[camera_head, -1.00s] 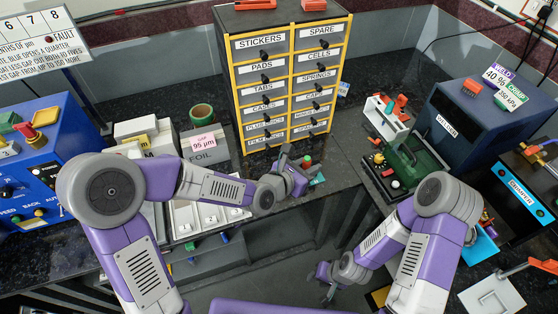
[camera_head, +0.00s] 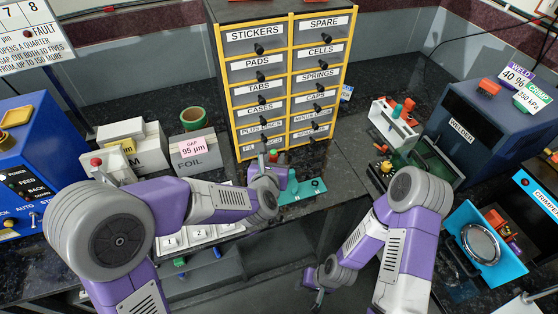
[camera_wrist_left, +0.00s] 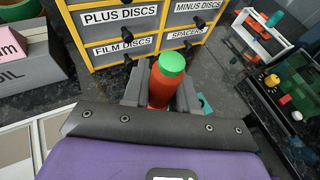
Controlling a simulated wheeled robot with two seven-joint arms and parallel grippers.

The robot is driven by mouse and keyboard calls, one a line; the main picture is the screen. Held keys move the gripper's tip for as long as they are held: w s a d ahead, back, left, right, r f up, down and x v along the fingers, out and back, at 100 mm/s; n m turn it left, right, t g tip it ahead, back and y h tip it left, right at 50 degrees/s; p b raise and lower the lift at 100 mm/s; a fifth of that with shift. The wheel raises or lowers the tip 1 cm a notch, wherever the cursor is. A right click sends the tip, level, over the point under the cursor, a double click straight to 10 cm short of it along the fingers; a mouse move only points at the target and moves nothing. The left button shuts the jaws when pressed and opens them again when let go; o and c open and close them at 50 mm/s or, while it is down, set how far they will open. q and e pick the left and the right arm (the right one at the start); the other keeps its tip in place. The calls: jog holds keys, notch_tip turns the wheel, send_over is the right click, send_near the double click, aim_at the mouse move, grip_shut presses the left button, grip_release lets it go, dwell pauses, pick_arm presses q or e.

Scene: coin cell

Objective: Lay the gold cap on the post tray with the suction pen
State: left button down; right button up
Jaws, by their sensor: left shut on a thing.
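My left gripper (camera_head: 266,165) is shut on an upright red-orange cylinder with a green top, probably the suction pen (camera_head: 273,155). It also shows between the fingers in the left wrist view (camera_wrist_left: 165,83). A flat teal piece (camera_head: 303,191) with dark spots lies on the counter just right of this gripper. I cannot tell whether it is the post tray. I cannot make out the gold cap. My right gripper (camera_head: 319,291) hangs low in front of the counter, apart from everything; its fingers are too small to read.
A yellow-framed drawer cabinet (camera_head: 288,88) stands just behind the left gripper. The foil box (camera_head: 195,152) and numbered white trays (camera_head: 200,234) are to the left. An open green case (camera_head: 436,160), white rack (camera_head: 395,124), welder (camera_head: 478,118) and blue tray (camera_head: 486,240) are to the right.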

pick_arm(q)
jog(key=shift+f+b, duration=1.5)
jog(key=shift+f, duration=1.25)
jog(key=shift+f+b, duration=0.3)
jog(key=shift+b, duration=0.15)
jog(key=shift+r, duration=0.1)
jog(key=shift+r+p, duration=1.65)
jog(key=shift+r, duration=1.5)
